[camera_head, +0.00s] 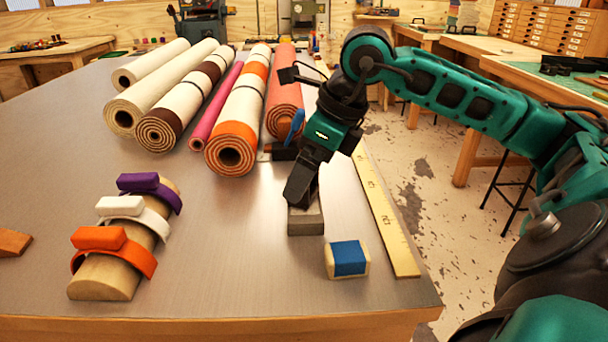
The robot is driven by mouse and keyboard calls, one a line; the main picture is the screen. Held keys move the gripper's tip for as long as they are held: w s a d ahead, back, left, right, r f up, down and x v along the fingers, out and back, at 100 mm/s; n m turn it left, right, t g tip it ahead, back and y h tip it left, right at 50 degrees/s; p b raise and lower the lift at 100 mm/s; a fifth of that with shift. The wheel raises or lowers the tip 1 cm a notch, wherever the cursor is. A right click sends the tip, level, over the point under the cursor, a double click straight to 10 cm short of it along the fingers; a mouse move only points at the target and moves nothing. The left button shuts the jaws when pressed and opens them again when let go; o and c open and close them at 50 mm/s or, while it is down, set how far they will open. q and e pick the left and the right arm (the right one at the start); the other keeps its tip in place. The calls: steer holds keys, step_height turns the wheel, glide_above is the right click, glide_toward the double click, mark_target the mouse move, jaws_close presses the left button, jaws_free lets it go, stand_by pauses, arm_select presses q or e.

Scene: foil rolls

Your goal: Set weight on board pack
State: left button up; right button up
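My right gripper (301,192) comes in from the right and points down at the far end of a grey block (306,222), which may be the weight. The block lies on the metal-topped table. The dark fingertips overlap the block's far part in the picture, and I cannot tell whether they are closed on it. A small pale block with a blue band (348,258), possibly the board pack, sits in front and to the right, apart from the grey block. My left gripper is not in view.
Several rolls (232,140) lie at the back of the table (225,260). A half-round wooden rest (108,275) with purple, white and orange straps stands at front left. A yellow ruler (385,215) lies along the right edge. The front middle is clear.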

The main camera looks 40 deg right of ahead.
steer(key=p+v, duration=0.1)
steer(key=v, duration=0.9)
steer(key=shift+s, duration=0.15)
